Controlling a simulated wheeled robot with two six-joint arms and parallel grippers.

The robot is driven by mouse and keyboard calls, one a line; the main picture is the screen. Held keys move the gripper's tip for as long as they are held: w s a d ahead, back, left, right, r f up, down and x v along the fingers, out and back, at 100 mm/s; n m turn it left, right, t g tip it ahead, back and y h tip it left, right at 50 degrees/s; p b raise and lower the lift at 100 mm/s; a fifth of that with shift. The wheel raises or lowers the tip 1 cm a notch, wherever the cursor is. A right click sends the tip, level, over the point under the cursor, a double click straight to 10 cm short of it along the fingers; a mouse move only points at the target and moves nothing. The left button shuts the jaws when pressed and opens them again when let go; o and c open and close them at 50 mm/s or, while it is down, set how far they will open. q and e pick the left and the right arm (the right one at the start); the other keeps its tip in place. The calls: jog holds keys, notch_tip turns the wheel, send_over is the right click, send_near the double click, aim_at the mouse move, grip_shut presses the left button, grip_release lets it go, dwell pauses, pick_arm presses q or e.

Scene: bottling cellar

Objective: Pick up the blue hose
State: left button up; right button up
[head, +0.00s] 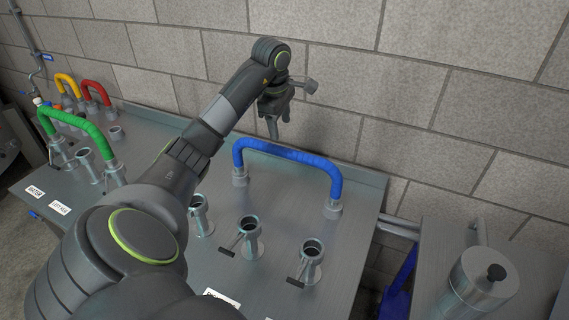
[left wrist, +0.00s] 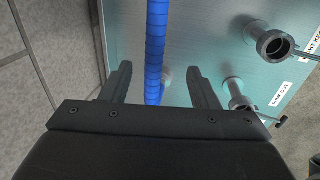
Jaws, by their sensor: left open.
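The blue hose (head: 288,153) is an arch with a grey metal coupling at each end, over the right part of the steel panel. My left gripper (head: 279,122) is above and behind the top of the arch, pointing down. In the left wrist view the blue hose (left wrist: 155,50) runs lengthwise between the two fingers of my left gripper (left wrist: 162,88). The fingers are open, with gaps on both sides of the hose. The right gripper is in neither view.
The steel panel (head: 190,262) carries several upright ports with small handles. A green hose (head: 78,121) arches at the left, with yellow (head: 68,82) and red (head: 97,91) hoses behind it. A block wall (head: 430,100) stands close behind. A steel canister (head: 484,281) is at the right.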

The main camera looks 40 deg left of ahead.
pick_arm(q)
jog(key=b, duration=0.7)
send_over(287, 158)
jog(key=a, duration=0.1)
jog(key=f, duration=0.7)
jog(key=shift+s+a+f, duration=0.1)
jog(key=shift+s+f, duration=0.1)
jog(key=shift+s, duration=0.05)
jog(key=shift+w+f, duration=0.25)
jog(key=shift+f, duration=0.7)
jog(key=f, duration=0.1)
jog(key=w+f+p, duration=0.1)
jog(key=f, duration=0.2)
jog(key=shift+w+p, duration=0.25)
jog(key=shift+p, duration=0.05)
jog(key=shift+w+f, duration=0.1)
jog(key=shift+f, duration=0.45)
jog(key=shift+a+r, duration=0.1)
jog(key=c, duration=1)
